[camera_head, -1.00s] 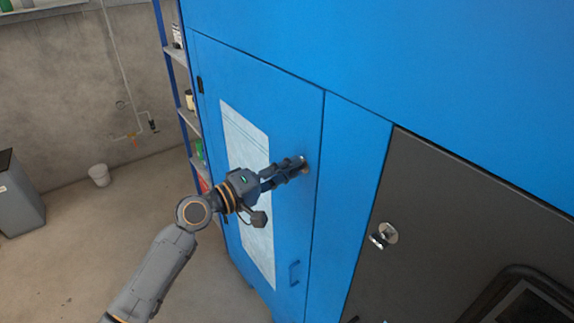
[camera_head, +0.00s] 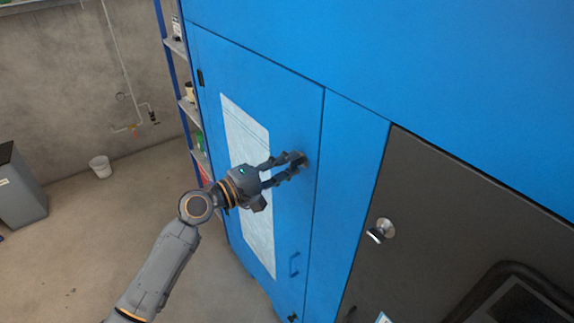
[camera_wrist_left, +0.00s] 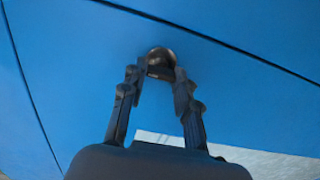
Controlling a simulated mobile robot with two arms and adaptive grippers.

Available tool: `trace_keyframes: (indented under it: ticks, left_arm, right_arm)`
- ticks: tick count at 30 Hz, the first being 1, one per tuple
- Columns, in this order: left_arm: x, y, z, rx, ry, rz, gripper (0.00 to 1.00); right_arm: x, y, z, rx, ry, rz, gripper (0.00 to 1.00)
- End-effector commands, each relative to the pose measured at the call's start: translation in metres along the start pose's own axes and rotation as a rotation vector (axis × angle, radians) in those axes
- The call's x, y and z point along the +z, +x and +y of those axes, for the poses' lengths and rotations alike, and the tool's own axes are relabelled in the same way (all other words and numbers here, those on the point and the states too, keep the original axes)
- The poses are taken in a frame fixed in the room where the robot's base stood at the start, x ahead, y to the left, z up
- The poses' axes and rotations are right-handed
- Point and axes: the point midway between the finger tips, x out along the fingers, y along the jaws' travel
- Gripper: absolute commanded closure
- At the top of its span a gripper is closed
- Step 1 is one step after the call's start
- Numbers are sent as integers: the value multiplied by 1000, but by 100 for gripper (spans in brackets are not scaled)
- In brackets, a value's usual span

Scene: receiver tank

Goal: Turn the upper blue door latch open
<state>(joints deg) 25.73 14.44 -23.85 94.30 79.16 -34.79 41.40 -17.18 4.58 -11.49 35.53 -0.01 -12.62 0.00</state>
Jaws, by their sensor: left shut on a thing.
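The blue door (camera_head: 228,80) stands shut in the cabinet front in the head view. Its upper latch (camera_wrist_left: 160,57) is a small round metal piece near the door's edge in the left wrist view. My left gripper (camera_head: 301,165) reaches the latch, and its two fingers close around it. It also shows in the left wrist view (camera_wrist_left: 160,75), with the fingertips on either side of the latch. The fingers partly hide the latch, so its exact angle is hard to tell. My right gripper is not in view.
A dark panel with a metal latch (camera_head: 382,230) is at the right. Shelves (camera_head: 187,110) stand left of the cabinet. A white bucket (camera_head: 100,167) and grey bin (camera_head: 20,190) stand on the floor.

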Motion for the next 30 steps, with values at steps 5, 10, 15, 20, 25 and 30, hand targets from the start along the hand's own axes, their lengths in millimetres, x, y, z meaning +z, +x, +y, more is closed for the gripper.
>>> trace_keyframes:
  ticks: [5,10,15,20,25,30]
  left_arm:
    - [0,0,0,0,-2,1,55]
    - [0,0,0,0,-1,1,46]
    - [0,-1,0,0,0,0,46]
    - [0,-14,-1,-1,-1,2,46]
    - [0,-47,-2,-3,0,1,46]
    - [-1,-84,-2,-3,-1,2,46]
  right_arm:
    - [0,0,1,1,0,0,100]
    - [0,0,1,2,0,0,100]
    - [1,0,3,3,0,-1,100]
    - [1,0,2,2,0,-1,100]
    - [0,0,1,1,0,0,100]
    - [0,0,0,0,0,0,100]
